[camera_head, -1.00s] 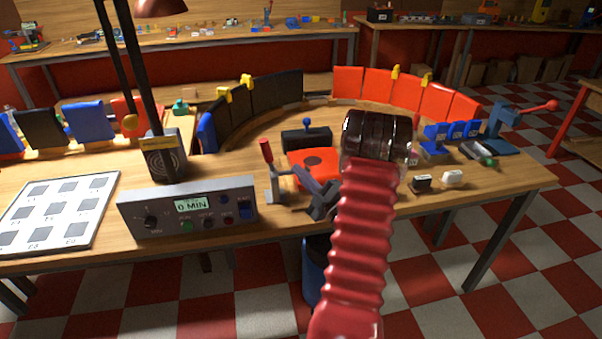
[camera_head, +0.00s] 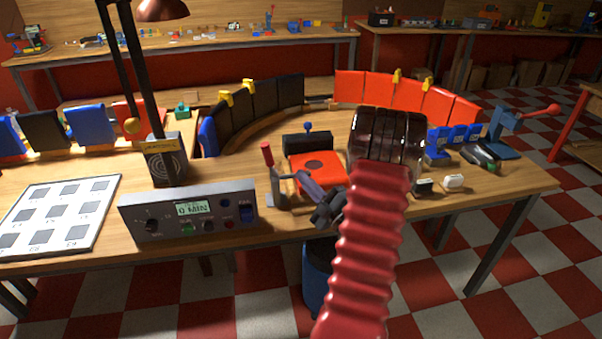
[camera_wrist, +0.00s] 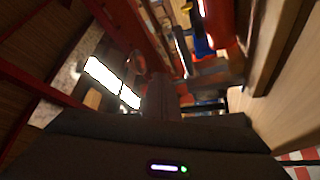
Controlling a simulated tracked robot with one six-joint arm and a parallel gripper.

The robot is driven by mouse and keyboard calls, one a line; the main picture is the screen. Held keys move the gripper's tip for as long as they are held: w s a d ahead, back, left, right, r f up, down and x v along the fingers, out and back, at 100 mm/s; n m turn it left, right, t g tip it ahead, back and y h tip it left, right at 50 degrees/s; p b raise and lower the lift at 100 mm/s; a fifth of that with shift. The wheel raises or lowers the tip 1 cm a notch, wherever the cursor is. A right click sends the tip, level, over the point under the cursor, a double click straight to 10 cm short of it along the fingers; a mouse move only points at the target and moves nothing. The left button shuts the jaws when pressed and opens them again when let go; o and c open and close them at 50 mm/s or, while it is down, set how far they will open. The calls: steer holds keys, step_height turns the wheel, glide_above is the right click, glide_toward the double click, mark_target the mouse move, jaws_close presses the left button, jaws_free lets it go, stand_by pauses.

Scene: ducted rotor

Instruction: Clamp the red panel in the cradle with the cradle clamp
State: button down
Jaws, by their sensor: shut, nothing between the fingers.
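The block looks like part of the cradle; the rest of the cradle is hard to make out. A clamp with an upright red handle (camera_head: 267,155) and a grey base stands just left of the panel. My gripper (camera_head: 304,180) is shut and empty, at the panel's front-left edge, right of the clamp; contact cannot be told. In the wrist view, my dark gripper body (camera_wrist: 160,135) fills the lower part.
A control box (camera_head: 188,210) stands in front left, with a speaker-like box (camera_head: 166,160) behind it. Black panels (camera_head: 262,105) and red panels (camera_head: 395,90) form an arc behind. A blue press (camera_head: 502,135) with a red lever stands right. Small black and white blocks lie near the right front.

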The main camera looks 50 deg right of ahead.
steer(key=s+a+f, duration=0.1)
steer(key=s, duration=0.1)
steer(key=s+a+f, duration=0.2)
steer(key=shift+s+a+f, duration=0.15)
steer(key=shift+a, duration=0.1)
stand_by(0.4)
